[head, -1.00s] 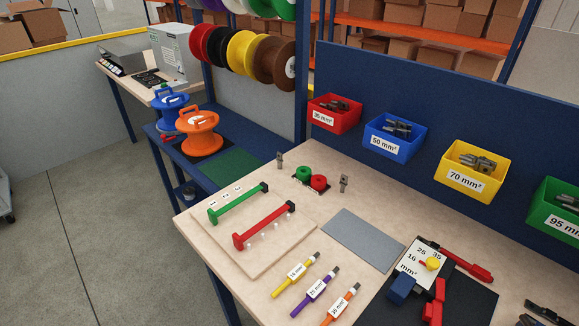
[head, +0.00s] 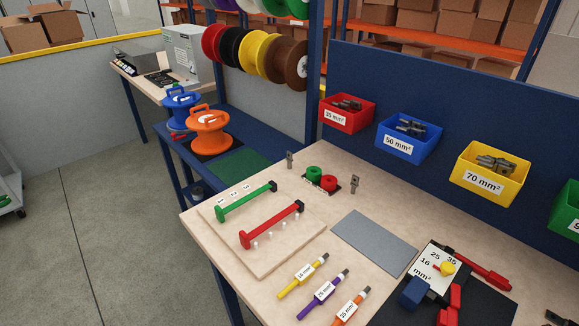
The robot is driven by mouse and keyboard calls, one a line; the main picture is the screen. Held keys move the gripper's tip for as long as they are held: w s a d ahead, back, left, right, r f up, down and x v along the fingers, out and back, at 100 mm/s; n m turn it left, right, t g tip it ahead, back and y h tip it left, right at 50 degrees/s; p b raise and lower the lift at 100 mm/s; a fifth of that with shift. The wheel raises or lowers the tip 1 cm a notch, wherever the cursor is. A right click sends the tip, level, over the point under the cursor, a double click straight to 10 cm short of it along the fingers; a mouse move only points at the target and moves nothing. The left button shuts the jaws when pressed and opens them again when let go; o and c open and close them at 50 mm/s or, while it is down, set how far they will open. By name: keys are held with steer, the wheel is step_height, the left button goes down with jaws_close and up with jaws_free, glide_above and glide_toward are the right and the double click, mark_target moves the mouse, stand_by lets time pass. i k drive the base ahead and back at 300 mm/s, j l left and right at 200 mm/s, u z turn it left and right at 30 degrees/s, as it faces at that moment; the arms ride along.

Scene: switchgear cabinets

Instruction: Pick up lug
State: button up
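Grey metal lugs lie in the wall bins: the red 35 mm² bin (head: 346,113), the blue 50 mm² bin (head: 408,139) and the yellow 70 mm² bin (head: 488,174). One loose lug (head: 289,160) stands upright on the wooden bench behind the green bar. Another lug (head: 354,185) stands upright right of the red and green round pieces. A further dark metal piece (head: 560,317) shows at the lower right edge, cut off. My gripper is not in view.
The bench (head: 300,180) carries a board with green and red bars (head: 270,225), a grey plate (head: 375,242), several marked cables (head: 323,288) and a red-handled tool (head: 470,262) on a black mat. Cable spools (head: 210,130) stand on a blue side bench.

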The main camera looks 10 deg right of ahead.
mark_target(288, 158)
steer(key=i+j+z, duration=0.3)
steer(key=i+j, duration=0.6)
